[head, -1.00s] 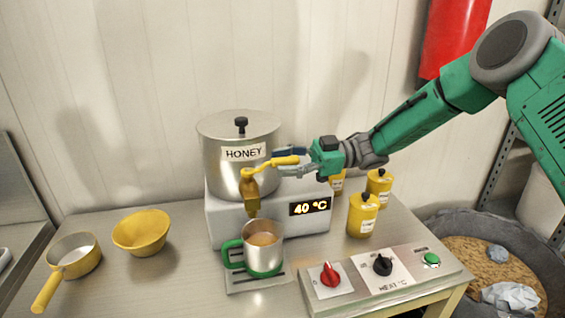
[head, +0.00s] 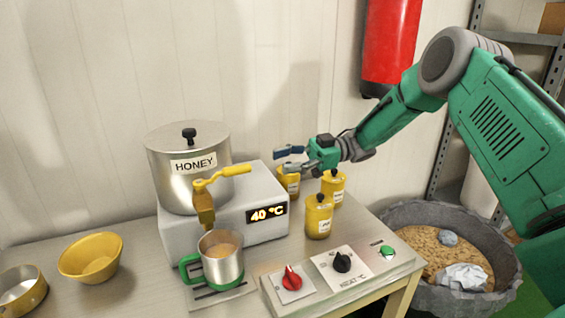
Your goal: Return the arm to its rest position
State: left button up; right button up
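My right gripper (head: 291,159) is open and empty, with its two fingers spread and pointing left. It is in the air to the right of the honey pot (head: 188,165) and apart from the yellow tap lever (head: 222,177). The green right arm comes in from the right, bent at a high elbow. Under the yellow tap stands a steel mug (head: 222,258) with a green handle and base, holding a light brown liquid. My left gripper is not in view.
Several yellow jars (head: 319,216) stand below and beside the gripper. A control box (head: 342,264) with red and black knobs lies at the table's front. A red cylinder (head: 390,45) hangs on the wall. A grey bin (head: 390,215) stands at right. A yellow bowl (head: 90,258) is at left.

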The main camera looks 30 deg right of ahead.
jog(key=shift+a, duration=0.3)
